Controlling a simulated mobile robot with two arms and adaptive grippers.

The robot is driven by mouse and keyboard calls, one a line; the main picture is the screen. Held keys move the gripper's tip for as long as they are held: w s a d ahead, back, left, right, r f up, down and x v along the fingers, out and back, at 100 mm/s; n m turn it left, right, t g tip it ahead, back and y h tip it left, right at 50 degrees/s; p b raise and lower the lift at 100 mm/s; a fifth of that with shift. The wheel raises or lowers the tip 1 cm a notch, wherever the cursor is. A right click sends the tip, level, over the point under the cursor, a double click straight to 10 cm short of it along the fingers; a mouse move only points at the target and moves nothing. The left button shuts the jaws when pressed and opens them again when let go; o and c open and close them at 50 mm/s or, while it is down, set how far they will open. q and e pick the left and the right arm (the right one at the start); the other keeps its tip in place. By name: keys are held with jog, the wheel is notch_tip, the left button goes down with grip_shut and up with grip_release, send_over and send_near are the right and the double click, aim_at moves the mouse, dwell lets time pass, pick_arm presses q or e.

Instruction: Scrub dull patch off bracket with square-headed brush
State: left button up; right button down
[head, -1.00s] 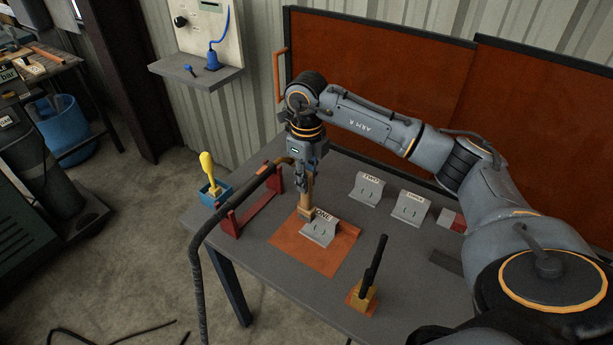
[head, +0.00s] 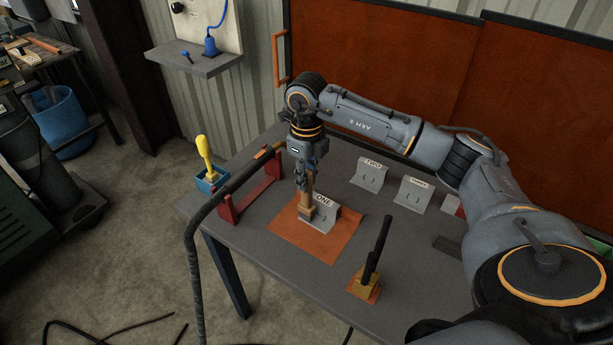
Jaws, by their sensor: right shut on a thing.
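My right gripper (head: 306,178) points down over the table, shut on the wooden-handled square-headed brush (head: 307,211). The brush is upright, with its head low at the left side of the grey bracket labelled ONE (head: 325,220). I cannot tell whether the bristles touch the bracket's face. Bracket ONE sits on an orange mat (head: 337,240). Brackets TWO (head: 371,176) and a third (head: 412,194) stand behind it to the right. A dull patch cannot be made out on any bracket. My left gripper is out of view.
A red rack (head: 233,208) carries a thick dark hose (head: 196,240) left of the mat. A yellow-handled tool (head: 205,152) stands in a blue holder (head: 210,182). Orange screens (head: 380,65) stand behind the table (head: 270,262).

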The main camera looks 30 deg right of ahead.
jog(key=shift+f, duration=0.25)
dwell(0.5)
